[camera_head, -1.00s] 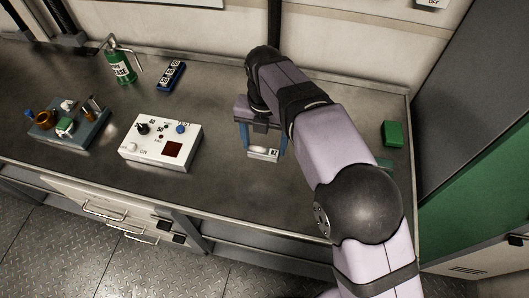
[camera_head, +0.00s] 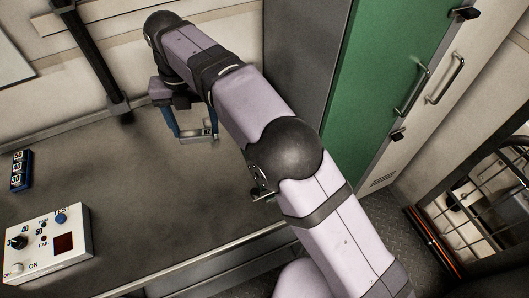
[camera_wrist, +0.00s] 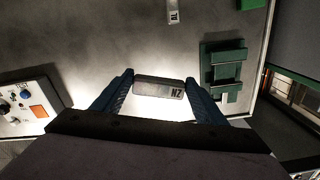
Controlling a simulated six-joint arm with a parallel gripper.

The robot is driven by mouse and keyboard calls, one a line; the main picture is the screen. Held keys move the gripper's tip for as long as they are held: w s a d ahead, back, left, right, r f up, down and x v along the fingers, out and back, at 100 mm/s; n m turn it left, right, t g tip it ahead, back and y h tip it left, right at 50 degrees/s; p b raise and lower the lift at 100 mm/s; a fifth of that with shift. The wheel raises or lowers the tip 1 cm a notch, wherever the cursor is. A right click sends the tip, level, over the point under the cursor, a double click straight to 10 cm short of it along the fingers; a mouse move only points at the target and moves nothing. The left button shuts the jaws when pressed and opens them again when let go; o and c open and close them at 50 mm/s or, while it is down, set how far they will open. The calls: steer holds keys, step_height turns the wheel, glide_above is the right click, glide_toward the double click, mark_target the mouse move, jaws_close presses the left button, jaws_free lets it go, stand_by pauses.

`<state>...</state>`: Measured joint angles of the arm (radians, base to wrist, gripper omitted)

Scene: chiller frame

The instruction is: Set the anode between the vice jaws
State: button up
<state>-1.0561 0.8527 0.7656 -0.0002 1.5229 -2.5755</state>
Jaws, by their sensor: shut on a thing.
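The anode (camera_wrist: 158,87) is a grey bar with dark letters on its side. In the wrist view it lies crosswise between the two blue fingers of my gripper (camera_wrist: 160,92), which is shut on it. In the head view my gripper (camera_head: 195,134) holds the anode (camera_head: 199,138) above the bench, near its back. The green vice (camera_wrist: 226,68) is in the wrist view, right of the anode and apart from it. A gap shows between its green parts. The vice is not clearly visible in the head view, where my arm covers part of the bench.
The white test box (camera_head: 50,243) stands at the left of the bench, with a blue numbered block (camera_head: 21,170) behind it. A small white label (camera_wrist: 172,17) lies beyond the anode. A green cabinet door (camera_head: 385,70) is at the right. The bench middle is clear.

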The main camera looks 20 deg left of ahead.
steer(key=w+d+r+m, duration=0.3)
steer(key=w+d, duration=0.5)
steer(key=d, duration=0.1)
steer(key=d+f+m, duration=0.2)
steer(key=d+m, duration=0.2)
steer(key=m, duration=1)
steer(key=d+f+m, duration=0.2)
steer(key=d+m, duration=0.2)
steer(key=m, duration=1.1)
steer(key=shift+s+m, duration=0.3)
steer(key=shift+s, duration=0.05)
steer(key=shift+f+p, duration=1.2)
steer(key=shift+f, duration=3.85)
steer(key=shift+f, duration=0.1)
